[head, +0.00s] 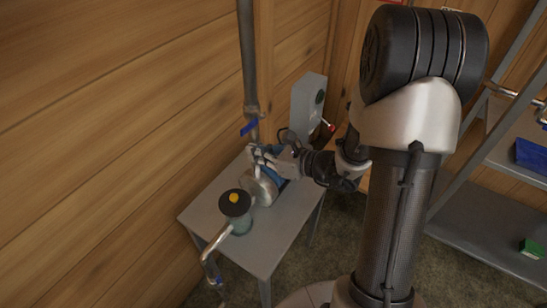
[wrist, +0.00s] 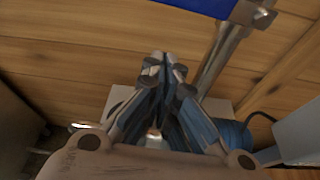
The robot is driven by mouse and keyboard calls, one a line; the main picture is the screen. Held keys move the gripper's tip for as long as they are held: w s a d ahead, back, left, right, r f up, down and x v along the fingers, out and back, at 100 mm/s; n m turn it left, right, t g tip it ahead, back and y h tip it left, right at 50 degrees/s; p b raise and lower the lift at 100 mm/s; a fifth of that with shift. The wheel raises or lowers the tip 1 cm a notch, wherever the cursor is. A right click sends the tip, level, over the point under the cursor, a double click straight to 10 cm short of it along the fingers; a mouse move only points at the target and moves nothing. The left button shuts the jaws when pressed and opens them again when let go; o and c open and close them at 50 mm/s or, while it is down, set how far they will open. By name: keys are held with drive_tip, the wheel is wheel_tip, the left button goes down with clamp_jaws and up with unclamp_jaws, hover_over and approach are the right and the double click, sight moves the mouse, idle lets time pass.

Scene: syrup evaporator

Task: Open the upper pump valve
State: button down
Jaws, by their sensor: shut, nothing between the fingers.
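The upper pump valve has a blue handle (head: 249,127) on the vertical metal pipe (head: 248,60) above the pump. The handle points out sideways, across the pipe. In the wrist view the blue handle (wrist: 185,5) is cut off by the top edge, beside the metal valve body (wrist: 250,14). My gripper (head: 254,151) is just below the handle, over the pump table. In the wrist view my gripper's fingertips (wrist: 164,62) are together and empty, apart from the handle. The pump (head: 262,187) is partly hidden behind my gripper and wrist.
The pump stands on a small grey table (head: 205,215) against the wooden wall. A dark round cap with a yellow centre (head: 235,203) is at its front. A grey box (head: 308,102) with a red-tipped lever is behind. Metal shelves (head: 480,235) stand on the right.

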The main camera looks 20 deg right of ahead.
sight(254, 124)
drive_tip(key=shift+w+d+r+p, duration=0.1)
drive_tip(key=shift+r+p, duration=0.1)
drive_tip(key=shift+r, duration=0.85)
drive_tip(key=shift+w+d+r+p, duration=0.1)
drive_tip(key=shift+r+p, duration=0.05)
drive_tip(key=shift+r, duration=0.85)
drive_tip(key=shift+s, duration=0.1)
drive_tip(key=shift+r+p, duration=0.25)
drive_tip(key=shift+p, duration=0.35)
